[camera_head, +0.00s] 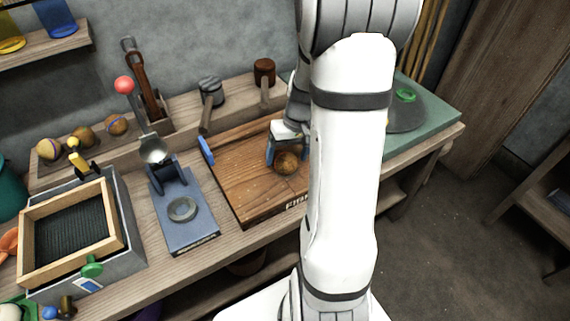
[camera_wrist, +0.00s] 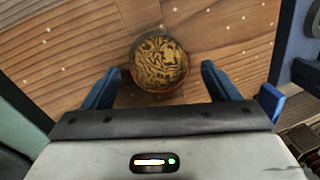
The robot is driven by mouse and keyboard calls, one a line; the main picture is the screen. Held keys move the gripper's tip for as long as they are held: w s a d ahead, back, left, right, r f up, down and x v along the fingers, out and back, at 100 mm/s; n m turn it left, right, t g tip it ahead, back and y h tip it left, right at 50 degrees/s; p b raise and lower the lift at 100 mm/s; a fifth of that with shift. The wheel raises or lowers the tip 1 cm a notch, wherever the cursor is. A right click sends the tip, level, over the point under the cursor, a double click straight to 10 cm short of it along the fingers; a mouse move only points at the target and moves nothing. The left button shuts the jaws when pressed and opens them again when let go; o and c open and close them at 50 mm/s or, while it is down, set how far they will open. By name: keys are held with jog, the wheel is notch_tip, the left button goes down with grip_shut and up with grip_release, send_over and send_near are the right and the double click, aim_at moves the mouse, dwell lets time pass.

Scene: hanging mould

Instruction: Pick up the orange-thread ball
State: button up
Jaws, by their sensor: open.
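A round brown ball (camera_head: 287,163) with a gold and dark pattern rests on the wooden board (camera_head: 240,170). In the wrist view the ball (camera_wrist: 159,60) shows an orange tint along its lower edge; I cannot tell for sure its thread colour. My gripper (camera_head: 287,158) is open just above the board, its blue fingers to either side of the ball. In the wrist view my gripper (camera_wrist: 161,70) has a gap between each fingertip and the ball. Three more brownish balls sit on the back ledge at the left: one (camera_head: 48,149), a second (camera_head: 82,137) and a third (camera_head: 116,124) with a bluish line.
A blue-grey stand with a ring (camera_head: 183,209) is left of the board. A wood-framed box (camera_head: 30,222) stands further left. Mallets (camera_head: 264,72) and a tool rack (camera_head: 150,110) line the back. My arm hides part of the bench.

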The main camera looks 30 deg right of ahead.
jog(key=shift+a+f, duration=0.15)
jog(key=shift+f, duration=0.6)
jog(key=shift+c, duration=0.3)
jog(key=c, duration=1)
